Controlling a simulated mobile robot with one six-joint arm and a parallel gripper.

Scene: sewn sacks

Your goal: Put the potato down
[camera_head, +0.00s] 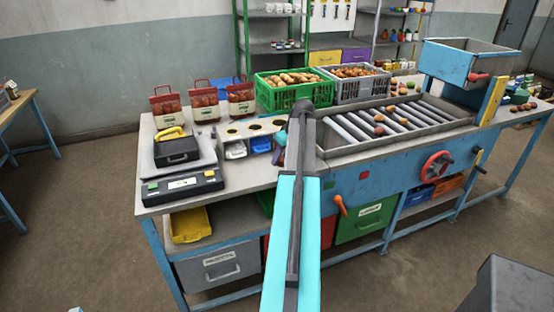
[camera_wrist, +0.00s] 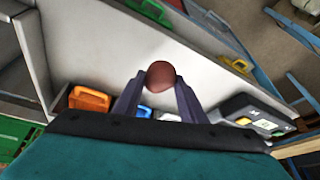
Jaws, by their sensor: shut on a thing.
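A reddish-brown round potato (camera_wrist: 161,72) sits between the two grey fingers of my gripper (camera_wrist: 160,88) in the wrist view. The fingers are shut on its sides. The potato is held above the pale bench top (camera_wrist: 205,72), apart from it as far as I can tell. In the head view my arm covers the gripper and the potato does not show. The arm's end is over the bench, beside the white box with round holes (camera_head: 236,134) and in front of the green crate (camera_head: 290,97).
A scale (camera_head: 182,186) with a black tray (camera_head: 176,150) stands at left. Red-topped potato bags (camera_head: 204,105) stand behind it. A grey crate (camera_head: 352,89) and a roller conveyor (camera_head: 415,117) with several potatoes lie right. Bare bench shows right of the scale.

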